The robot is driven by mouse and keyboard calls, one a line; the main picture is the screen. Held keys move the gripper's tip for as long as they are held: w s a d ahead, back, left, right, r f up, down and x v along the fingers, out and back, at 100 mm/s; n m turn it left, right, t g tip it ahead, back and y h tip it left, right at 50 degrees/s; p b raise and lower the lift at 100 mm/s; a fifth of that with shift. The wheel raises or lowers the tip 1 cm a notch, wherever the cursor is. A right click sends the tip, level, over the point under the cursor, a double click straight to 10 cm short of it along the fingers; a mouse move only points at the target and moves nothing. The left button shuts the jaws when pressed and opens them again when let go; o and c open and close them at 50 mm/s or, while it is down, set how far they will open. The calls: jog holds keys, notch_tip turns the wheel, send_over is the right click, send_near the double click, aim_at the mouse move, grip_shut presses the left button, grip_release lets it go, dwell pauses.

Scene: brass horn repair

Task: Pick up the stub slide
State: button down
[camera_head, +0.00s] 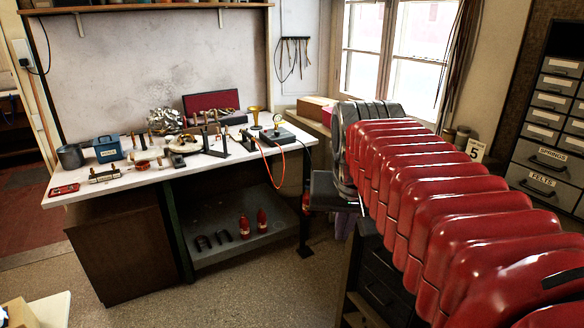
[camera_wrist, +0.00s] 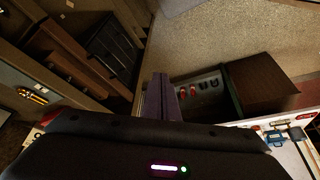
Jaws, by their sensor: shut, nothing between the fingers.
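I cannot pick out the stub slide for certain in either view. Several small brass and dark parts stand on the white workbench (camera_head: 122,184) in the head view, too small to tell apart. In the wrist view, my gripper (camera_wrist: 160,80) points away from the camera with its narrow fingers together and nothing visible between them. It is away from the bench, which shows only at the lower right edge of that view. In the head view my red-covered arm crosses the right side, and I cannot make out the gripper's fingers there.
A blue box (camera_head: 108,148) and a dark pot (camera_head: 70,157) stand at the bench's left. An orange hose (camera_head: 281,160) hangs off its right end. Drawers (camera_head: 541,150) stand at the right. Floor before the bench is clear.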

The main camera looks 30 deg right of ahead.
jog(key=s+a+f+n+y, duration=0.1)
jog(key=a+f+n, duration=0.1)
jog(key=a, duration=0.3)
jog(key=s+a+f+n+t, duration=0.1)
jog(key=s+a+f+n, duration=0.1)
jog(key=a+f, duration=0.2)
jog(key=s+a+f+n+y, duration=0.1)
jog(key=a+f+n, duration=0.2)
jog(key=a, duration=0.5)
jog(key=shift+s+a+f+t+y, duration=0.25)
jog(key=shift+s+f+t+y, duration=0.05)
jog(key=shift+f, duration=0.3)
